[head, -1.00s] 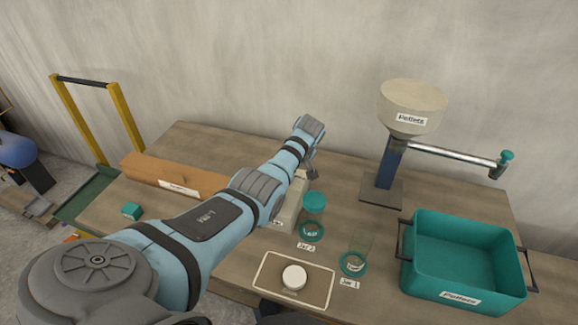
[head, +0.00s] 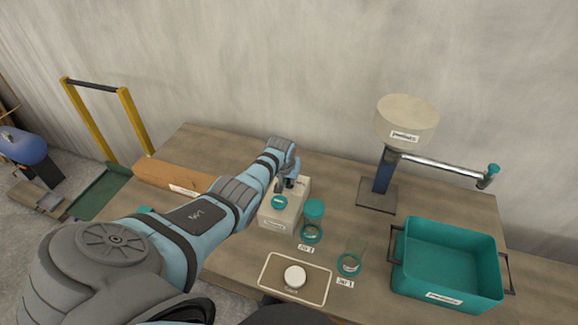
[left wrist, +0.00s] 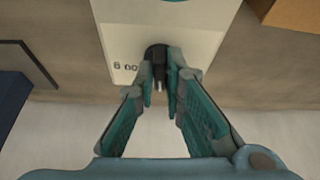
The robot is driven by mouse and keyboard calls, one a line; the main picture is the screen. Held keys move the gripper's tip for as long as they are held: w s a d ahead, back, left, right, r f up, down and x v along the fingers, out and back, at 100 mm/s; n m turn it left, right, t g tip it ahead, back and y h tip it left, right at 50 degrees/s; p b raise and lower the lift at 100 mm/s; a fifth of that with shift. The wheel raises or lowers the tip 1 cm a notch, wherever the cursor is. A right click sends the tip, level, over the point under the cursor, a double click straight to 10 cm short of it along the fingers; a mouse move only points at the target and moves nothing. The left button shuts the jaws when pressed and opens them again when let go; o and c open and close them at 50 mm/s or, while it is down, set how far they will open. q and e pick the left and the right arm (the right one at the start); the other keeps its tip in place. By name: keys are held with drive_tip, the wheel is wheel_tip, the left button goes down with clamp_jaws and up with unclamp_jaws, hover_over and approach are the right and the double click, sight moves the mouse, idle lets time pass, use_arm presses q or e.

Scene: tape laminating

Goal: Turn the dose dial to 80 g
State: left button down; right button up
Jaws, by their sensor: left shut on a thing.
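The dose dial shows as a small black knob (left wrist: 157,52) on the pale face of a beige box (left wrist: 205,40) in the left wrist view. My left gripper (left wrist: 160,85) is shut on this knob, with its teal finger pads on either side. Printed marks that look like an upside-down "100 g" lie beside the knob, partly hidden by a finger. In the head view my left gripper (head: 288,184) is at the top of the beige box (head: 271,216), which has a teal disc (head: 279,202). The dial's setting cannot be read. My right gripper is not in view.
A teal-lidded jar (head: 314,210) and an open jar (head: 350,262) stand right of the box. A white round button (head: 294,276) sits on a front plate. A hopper (head: 406,122) and a teal bin (head: 447,292) are at the right. A brown carton (head: 165,176) lies left.

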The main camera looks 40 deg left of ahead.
use_arm(q)
drive_tip(key=shift+m, duration=0.5)
drive_tip(key=c, duration=1.7)
unclamp_jaws()
drive_tip(key=shift+s+r, duration=0.15)
drive_tip(key=shift+r, duration=0.45)
drive_tip(key=v, duration=1)
drive_tip(key=shift+s+r, duration=0.25)
drive_tip(key=shift+r, duration=0.1)
